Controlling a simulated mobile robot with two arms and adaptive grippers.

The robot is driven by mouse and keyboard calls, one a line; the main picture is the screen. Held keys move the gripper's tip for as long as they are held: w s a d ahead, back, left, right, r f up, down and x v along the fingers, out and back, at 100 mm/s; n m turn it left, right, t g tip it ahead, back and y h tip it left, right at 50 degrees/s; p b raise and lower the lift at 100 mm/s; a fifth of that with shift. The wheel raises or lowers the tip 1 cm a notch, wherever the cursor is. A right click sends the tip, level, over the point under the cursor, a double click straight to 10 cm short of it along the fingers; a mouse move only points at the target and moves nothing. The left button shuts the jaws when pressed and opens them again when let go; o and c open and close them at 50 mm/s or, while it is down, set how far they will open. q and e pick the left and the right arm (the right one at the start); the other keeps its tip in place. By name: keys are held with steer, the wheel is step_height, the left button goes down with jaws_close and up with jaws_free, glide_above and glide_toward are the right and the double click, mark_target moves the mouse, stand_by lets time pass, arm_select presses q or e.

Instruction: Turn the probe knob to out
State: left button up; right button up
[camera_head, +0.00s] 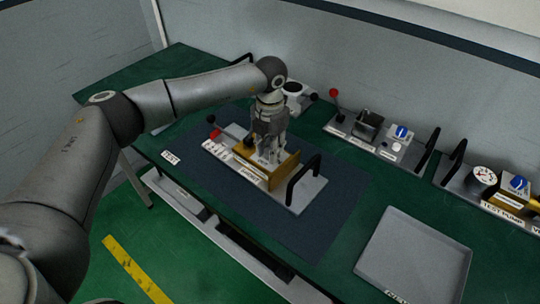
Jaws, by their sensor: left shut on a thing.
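The microwave generator (307,192) is a light grey plate with gold-coloured blocks, a black handle and a red-tipped lever. It lies on the dark blue mat in the middle of the green table. My left gripper (268,152) points down onto it, between the gold parts, and is shut on what seems to be the probe knob. The fingers and wrist hide the knob, so its setting cannot be read. My right gripper is not in view.
An empty grey tray (416,254) lies at the front right. A unit with a red lever and blue knob (402,132) stands at the back, and a test pump with a gauge (484,176) at the right. The dark blue mat (215,182) has free room around the generator.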

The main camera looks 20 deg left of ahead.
arm_select(q)
steer(key=m+b, duration=0.4)
steer(key=shift+f, duration=0.15)
steer(key=shift+m+b, duration=1.15)
steer(key=shift+m, duration=0.95)
steer(key=shift+r, duration=0.2)
steer(key=o, duration=1.1)
steer(key=shift+c, duration=0.2)
step_height(320, 180, up, 12)
